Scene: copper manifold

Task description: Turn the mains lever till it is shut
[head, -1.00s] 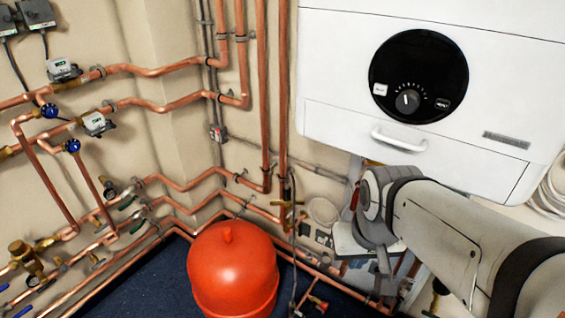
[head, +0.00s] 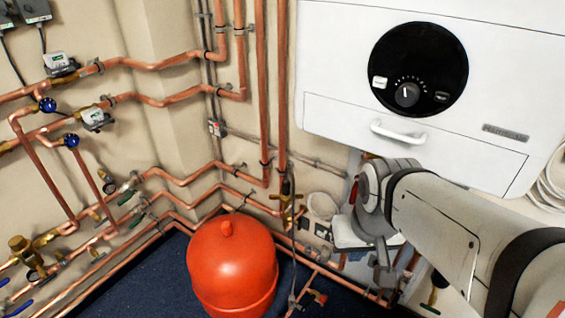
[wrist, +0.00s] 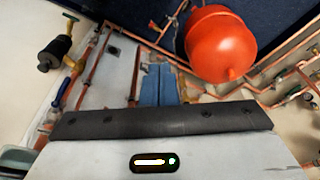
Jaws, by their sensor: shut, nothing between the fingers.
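I cannot tell which handle is the mains lever. Candidates in the head view are a brass valve (head: 287,205) on the vertical pipes, a red handle (head: 317,297) right of the red vessel, and green levers (head: 127,197) and blue levers (head: 22,308) at the left. In the wrist view a blue handle (wrist: 68,88) lies along a pipe at the left. In the head view my wrist is below the boiler and partly hides the pipes behind.
The red vessel (head: 231,265) stands on the dark blue floor (head: 160,275). The white boiler (head: 330,60) hangs above my arm. Copper pipes line both walls. A dark cylinder with a yellow-green end (wrist: 52,54) is at the wrist view's upper left.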

